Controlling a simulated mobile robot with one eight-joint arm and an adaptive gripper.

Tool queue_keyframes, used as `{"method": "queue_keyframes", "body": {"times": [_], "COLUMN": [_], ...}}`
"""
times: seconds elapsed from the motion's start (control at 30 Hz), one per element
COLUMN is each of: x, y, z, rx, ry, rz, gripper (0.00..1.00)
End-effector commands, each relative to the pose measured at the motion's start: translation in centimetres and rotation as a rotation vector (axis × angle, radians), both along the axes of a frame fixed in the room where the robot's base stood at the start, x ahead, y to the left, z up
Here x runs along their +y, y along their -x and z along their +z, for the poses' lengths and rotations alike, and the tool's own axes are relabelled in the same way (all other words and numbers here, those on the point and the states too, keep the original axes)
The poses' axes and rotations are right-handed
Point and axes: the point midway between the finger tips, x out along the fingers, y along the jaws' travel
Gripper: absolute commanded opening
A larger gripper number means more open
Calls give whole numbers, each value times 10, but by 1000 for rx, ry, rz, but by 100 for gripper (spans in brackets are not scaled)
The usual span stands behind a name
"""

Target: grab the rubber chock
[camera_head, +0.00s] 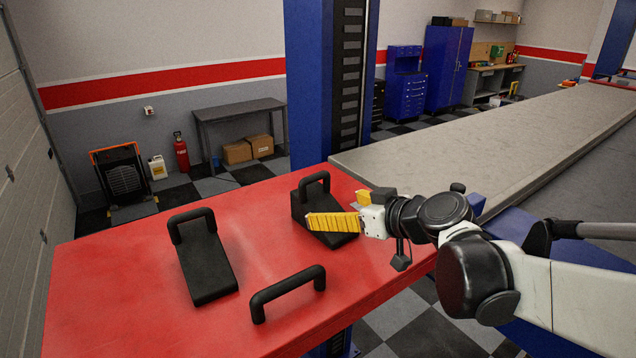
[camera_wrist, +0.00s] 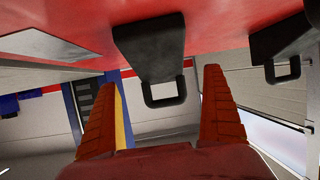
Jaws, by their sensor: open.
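Three black things are on the red table (camera_head: 120,290) in the head view. A chock with a raised handle (camera_head: 313,183) stands at the right, partly hidden behind my gripper (camera_head: 312,222). Another chock (camera_head: 207,272) lies at the left, and a black handle-shaped bar (camera_head: 288,292) stands near the front. My gripper's yellow fingers point left, in front of the right chock's body. In the wrist view, the fingers (camera_wrist: 161,72) are apart and empty. A chock (camera_wrist: 150,45) and its handle appear between them in the picture, seemingly farther off; contact is not visible.
Another chock (camera_wrist: 285,45) shows at the right of the wrist view. A long grey surface (camera_head: 480,125) runs behind my arm, and a blue column (camera_head: 305,80) stands behind the table. The table's left front is clear.

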Motion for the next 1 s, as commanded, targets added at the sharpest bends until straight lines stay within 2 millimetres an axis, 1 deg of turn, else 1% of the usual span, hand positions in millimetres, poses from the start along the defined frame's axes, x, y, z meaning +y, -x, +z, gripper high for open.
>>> {"method": "queue_keyframes", "body": {"times": [0.03,0.17,0.37,0.5,0.8,0.87,0.9,0.97,1.0], "x": [4,8,25,34,36,36,36,36,36], "y": [-4,-10,-32,-44,-47,-47,-47,-47,-47], "z": [-2,-4,-8,-15,-18,-18,-18,-18,-18], "rx": [0,-1,-1,0,0,0,0,0,0], "ry": [0,1,1,0,0,0,0,0,0], "rz": [1,0,2,1,-1,-1,0,0,0], "gripper": [97,97,97,97,97,79,67,48,36]}}
